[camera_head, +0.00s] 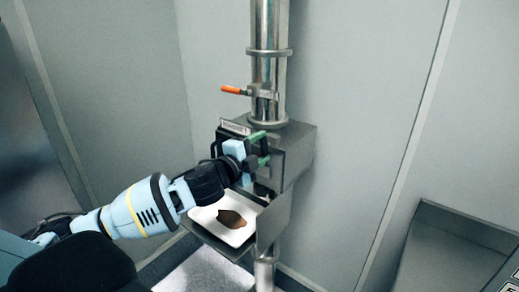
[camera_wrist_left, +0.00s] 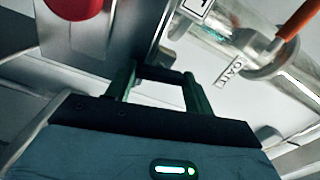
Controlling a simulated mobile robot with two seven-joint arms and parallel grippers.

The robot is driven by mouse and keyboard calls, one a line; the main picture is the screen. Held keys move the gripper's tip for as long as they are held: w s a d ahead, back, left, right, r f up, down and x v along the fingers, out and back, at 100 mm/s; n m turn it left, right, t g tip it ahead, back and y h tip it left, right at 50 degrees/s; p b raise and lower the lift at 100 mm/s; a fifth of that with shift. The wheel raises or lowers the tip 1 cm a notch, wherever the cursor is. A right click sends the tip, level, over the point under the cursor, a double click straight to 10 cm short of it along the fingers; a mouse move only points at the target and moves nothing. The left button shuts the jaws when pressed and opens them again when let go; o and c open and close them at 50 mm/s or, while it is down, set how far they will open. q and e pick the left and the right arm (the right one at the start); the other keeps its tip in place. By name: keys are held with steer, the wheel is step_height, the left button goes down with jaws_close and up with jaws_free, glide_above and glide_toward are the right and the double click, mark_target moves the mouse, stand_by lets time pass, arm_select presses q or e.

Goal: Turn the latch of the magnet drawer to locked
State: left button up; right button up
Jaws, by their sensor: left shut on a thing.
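The magnet drawer housing (camera_head: 298,150) is a grey metal box on the steel pipe, with a small label plate (camera_head: 236,127) at its upper left. My left gripper (camera_head: 264,148) is at the front of this box, its green fingers one above the other. In the left wrist view the fingers (camera_wrist_left: 160,84) are closed about a short dark bar, which looks like the latch (camera_wrist_left: 160,74). The gripper hides most of the latch in the head view, so I cannot tell its turn angle. My right gripper is not in view.
An orange-handled valve (camera_head: 232,90) sits on the pipe above the box. Below is a white tray (camera_head: 238,238) with brown powder, beside an open metal flap (camera_head: 274,222). A red round part (camera_wrist_left: 76,8) shows in the left wrist view. A metal bin (camera_head: 450,245) stands at right.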

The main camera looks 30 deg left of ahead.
arm_select(q)
steer(key=shift+m, duration=1.1)
steer(key=o, duration=1)
steer(key=shift+s, duration=0.15)
steer(key=shift+s+a, duration=0.15)
steer(key=shift+s, duration=1.75)
steer(key=shift+s+a, duration=0.15)
steer(key=shift+s, duration=1.7)
steer(key=shift+f, duration=0.1)
